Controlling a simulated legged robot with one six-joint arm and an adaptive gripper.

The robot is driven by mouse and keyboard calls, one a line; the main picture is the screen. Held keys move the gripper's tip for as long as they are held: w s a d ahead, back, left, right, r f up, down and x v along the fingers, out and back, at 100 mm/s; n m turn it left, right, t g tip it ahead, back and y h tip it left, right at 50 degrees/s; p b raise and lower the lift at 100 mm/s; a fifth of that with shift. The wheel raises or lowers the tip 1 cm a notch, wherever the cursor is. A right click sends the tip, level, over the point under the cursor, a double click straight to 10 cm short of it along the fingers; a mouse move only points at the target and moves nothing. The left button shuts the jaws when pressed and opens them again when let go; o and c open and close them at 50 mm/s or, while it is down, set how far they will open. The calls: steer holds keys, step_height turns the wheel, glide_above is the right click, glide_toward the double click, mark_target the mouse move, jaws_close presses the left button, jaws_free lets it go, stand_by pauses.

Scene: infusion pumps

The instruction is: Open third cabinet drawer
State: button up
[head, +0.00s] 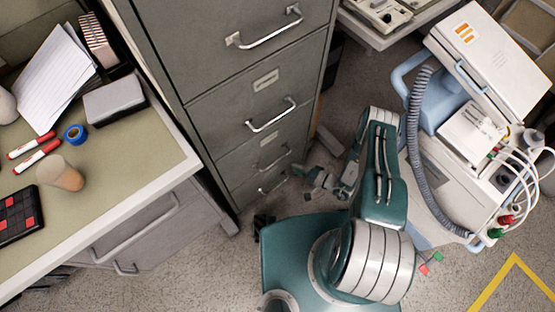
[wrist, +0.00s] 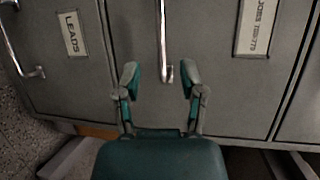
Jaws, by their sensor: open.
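The grey filing cabinet (head: 225,80) stands upright in the head view, its drawers shut. The third drawer's handle (head: 273,160) is a small metal bar low on the front, above the lowest handle (head: 272,185). My gripper (head: 308,174) is low, just off the cabinet front beside these handles. In the wrist view the cabinet appears turned sideways. My open gripper (wrist: 160,82) has its two fingers on either side of the end of a vertical-looking metal bar handle (wrist: 163,45), with nothing gripped. Contact cannot be told.
A drawer label reading LEADS (wrist: 72,33) is left of the handle in the wrist view. A desk (head: 130,190) with papers and markers stands left. A wheeled medical machine (head: 465,130) with hoses stands right of my arm.

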mark_target(278, 160)
steer(key=x, duration=0.8)
steer(key=shift+w+a, duration=0.2)
steer(key=shift+a, duration=0.15)
jaws_close()
